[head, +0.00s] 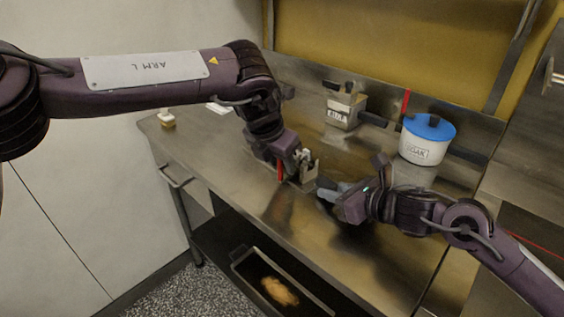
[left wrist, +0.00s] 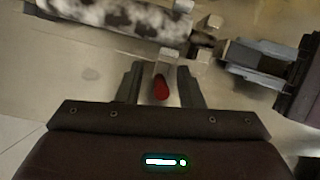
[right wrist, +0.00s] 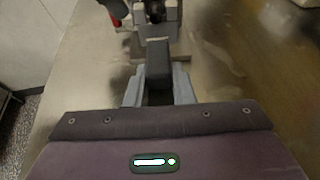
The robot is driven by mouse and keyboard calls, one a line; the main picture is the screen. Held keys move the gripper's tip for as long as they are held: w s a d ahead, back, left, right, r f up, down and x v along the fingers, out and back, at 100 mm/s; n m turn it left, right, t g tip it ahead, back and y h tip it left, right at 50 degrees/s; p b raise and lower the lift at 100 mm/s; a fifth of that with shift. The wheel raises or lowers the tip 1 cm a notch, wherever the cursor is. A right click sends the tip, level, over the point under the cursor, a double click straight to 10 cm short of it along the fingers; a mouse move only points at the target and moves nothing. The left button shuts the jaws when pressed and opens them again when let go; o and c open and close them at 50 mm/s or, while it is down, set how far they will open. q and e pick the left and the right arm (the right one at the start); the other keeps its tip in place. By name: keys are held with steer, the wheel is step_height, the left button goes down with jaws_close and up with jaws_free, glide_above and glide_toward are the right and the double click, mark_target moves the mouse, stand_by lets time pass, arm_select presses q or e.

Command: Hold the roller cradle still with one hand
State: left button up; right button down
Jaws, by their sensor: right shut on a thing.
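The roller cradle (head: 308,170) is a small pale metal piece on the steel bench, between my two grippers. In the right wrist view its metal body (right wrist: 155,22) is at the top, with a dark block (right wrist: 158,62) reaching towards me. My right gripper (right wrist: 157,92) is shut on that block. In the head view my right gripper (head: 328,190) is just right of the cradle. My left gripper (left wrist: 160,88) is open, left of the cradle. A red-ended piece (left wrist: 161,87) lies between its fingers with gaps on both sides. The fingers hide part of the cradle.
A labelled metal tin (head: 342,112) and a white tub with a blue lid (head: 424,150) stand at the back. A small jar (head: 167,119) stands at the far left corner. A tray (head: 245,268) is below the bench. The bench front is mostly clear.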

arm_select(q)
steer(key=shift+w+d+f, duration=0.15)
steer(key=shift+f, duration=0.25)
steer(key=shift+c, duration=0.3)
jaws_close()
steer(key=w+a, duration=0.8)
steer(key=shift+w+a, duration=0.2)
steer(key=shift+w, duration=0.2)
steer(key=shift+w+a, duration=0.25)
steer(key=shift+a, duration=0.15)
